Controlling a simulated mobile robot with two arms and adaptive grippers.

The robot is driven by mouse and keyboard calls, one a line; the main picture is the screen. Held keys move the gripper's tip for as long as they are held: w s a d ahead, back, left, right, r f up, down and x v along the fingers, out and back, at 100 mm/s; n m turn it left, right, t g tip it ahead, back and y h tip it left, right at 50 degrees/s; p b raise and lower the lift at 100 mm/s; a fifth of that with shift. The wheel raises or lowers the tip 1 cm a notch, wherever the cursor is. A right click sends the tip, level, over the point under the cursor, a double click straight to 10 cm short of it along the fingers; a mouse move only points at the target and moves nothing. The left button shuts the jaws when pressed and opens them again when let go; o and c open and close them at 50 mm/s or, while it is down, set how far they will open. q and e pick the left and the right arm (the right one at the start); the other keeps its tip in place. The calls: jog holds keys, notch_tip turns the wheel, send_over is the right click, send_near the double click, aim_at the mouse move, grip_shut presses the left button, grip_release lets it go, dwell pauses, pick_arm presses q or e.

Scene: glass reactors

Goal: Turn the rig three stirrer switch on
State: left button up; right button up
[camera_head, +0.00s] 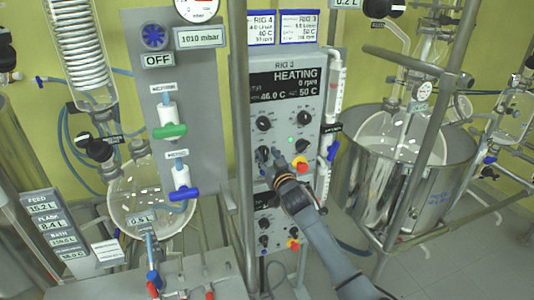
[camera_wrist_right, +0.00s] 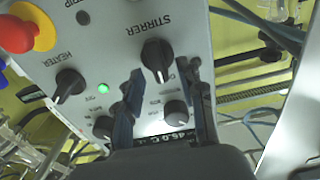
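The rig control panel (camera_head: 312,100) has a display (camera_head: 285,85) reading HEATING, 0 rpm and 50 C. Its rig number is hard to read. The black stirrer switch (camera_wrist_right: 155,55), below the word STIRRER in the right wrist view, has its white pointer mark facing down toward my gripper. In the head view the switch (camera_head: 262,154) is partly behind my gripper. My right gripper (camera_head: 276,155) is at the panel's lower part. In the wrist view its fingers (camera_wrist_right: 162,72) are spread, tips near either side of the switch; contact cannot be told. My left gripper is not in view.
The heater switch (camera_wrist_right: 68,84), a lit green lamp (camera_wrist_right: 103,88) and a red stop button (camera_wrist_right: 16,32) with yellow collar are nearby. A metal post (camera_head: 241,130) stands left of the panel. Glass vessels stand at left and in a steel bath (camera_head: 378,195) at right.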

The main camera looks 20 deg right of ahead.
jog(key=shift+w, duration=0.25)
grip_shut()
jog(key=shift+m, duration=0.3)
jog(key=m, duration=0.5)
jog(key=shift+d+f+b, duration=0.1)
jog(key=shift+d+b, duration=0.2)
jog(key=shift+b, duration=0.05)
jog(key=m, duration=0.6)
jog(key=shift+d+f, duration=0.2)
jog(key=shift+d, duration=0.05)
jog(key=shift+m, duration=0.3)
